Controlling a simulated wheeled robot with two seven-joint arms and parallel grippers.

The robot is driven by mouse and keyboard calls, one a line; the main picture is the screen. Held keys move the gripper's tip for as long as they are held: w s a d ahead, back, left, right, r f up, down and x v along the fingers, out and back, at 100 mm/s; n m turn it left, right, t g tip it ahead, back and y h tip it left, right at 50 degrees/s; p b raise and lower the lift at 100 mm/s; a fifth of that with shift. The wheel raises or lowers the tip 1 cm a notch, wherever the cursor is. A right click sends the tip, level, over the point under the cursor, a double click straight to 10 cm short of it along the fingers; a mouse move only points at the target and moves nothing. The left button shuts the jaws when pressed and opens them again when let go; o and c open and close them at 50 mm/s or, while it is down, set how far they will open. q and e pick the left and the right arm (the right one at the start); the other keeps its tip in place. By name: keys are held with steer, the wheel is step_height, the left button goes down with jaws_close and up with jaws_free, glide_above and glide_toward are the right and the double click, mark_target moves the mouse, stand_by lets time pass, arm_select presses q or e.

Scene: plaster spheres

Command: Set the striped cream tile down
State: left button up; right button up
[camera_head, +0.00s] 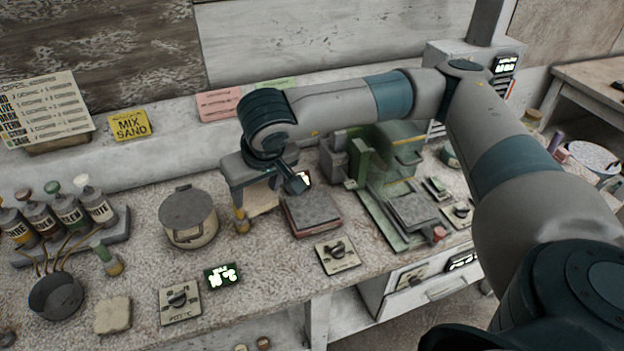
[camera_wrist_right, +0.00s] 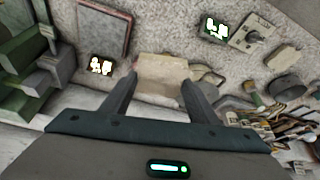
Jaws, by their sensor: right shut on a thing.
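The cream tile (camera_wrist_right: 162,76) is between the two fingertips of my right gripper (camera_wrist_right: 160,84) in the wrist view. My right gripper is shut on it by its edges. In the head view the right gripper (camera_head: 268,193) hangs over the middle of the bench, and part of the tile (camera_head: 262,203) shows below it. Stripes cannot be made out clearly. Whether the tile touches the bench cannot be told. My left gripper is not in view.
A lidded pot (camera_head: 189,218) stands left of the gripper, with a small bottle (camera_head: 242,221) between. A red-edged plate (camera_head: 313,214) lies close on the right, and a green press (camera_head: 385,155) beyond. Another cream slab (camera_head: 113,315) lies front left.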

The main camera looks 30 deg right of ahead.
steer(key=w+d+f+m+h+p, duration=0.1)
steer(key=d+f+m, duration=0.2)
steer(key=d, duration=0.4)
steer(key=w+d+f+m+g+h+p, duration=0.1)
steer(key=d+f+m, duration=0.3)
steer(key=d, duration=0.4)
steer(key=shift+w+f+m+h+p, duration=0.25)
steer(key=shift+w+m+h+p, duration=0.3)
steer(key=shift+m, duration=0.35)
steer(key=shift+d, duration=0.1)
